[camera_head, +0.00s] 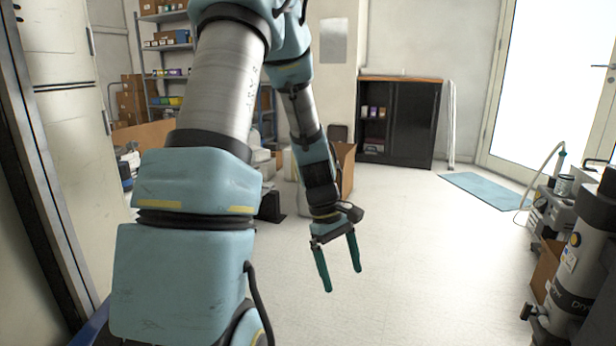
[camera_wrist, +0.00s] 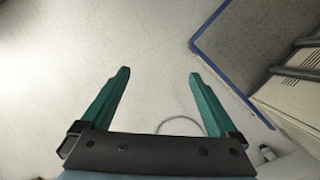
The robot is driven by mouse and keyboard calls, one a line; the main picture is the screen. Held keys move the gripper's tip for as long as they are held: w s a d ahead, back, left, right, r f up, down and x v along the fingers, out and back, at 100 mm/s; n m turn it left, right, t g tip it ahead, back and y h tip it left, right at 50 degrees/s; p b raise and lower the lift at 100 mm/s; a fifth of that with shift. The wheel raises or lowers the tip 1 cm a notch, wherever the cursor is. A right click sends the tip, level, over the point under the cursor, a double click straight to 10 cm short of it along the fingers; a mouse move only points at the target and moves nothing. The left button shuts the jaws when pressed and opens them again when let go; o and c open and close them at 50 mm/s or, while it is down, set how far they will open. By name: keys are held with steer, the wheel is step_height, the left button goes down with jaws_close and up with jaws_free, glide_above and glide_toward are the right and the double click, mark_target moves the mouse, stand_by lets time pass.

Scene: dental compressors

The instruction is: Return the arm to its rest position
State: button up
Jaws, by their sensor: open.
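My gripper (camera_head: 342,278) hangs at the end of my arm over the open floor, pointing down, with its two green fingers apart and nothing between them. In the wrist view my gripper (camera_wrist: 158,75) is also open and empty, with pale floor beyond the fingers. My arm rises large on the left of the head view and bends over and down to the gripper. It hides part of the shelves and boxes behind it.
A dark cabinet (camera_head: 412,125) stands at the back wall. A blue mat (camera_head: 490,193) lies before the bright door (camera_head: 550,85). Compressor equipment (camera_head: 575,260) stands at the right edge. A shelf rack (camera_head: 168,60) and cartons are at back left. The middle floor (camera_head: 420,250) is clear.

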steer(key=s+a+r+m+t+y, duration=0.1)
steer(key=s+a+r+m+t, duration=0.1)
steer(key=a+r+m, duration=0.35)
steer(key=s+a+r+m+t+y, duration=0.2)
steer(key=s+a+m, duration=0.1)
steer(key=a, duration=0.5)
step_height(320, 180, up, 32)
steer(key=p, duration=3.1)
steer(key=shift+a+f, duration=0.2)
steer(key=shift+a, duration=0.05)
steer(key=shift+w, duration=0.1)
steer(key=shift+c, duration=0.2)
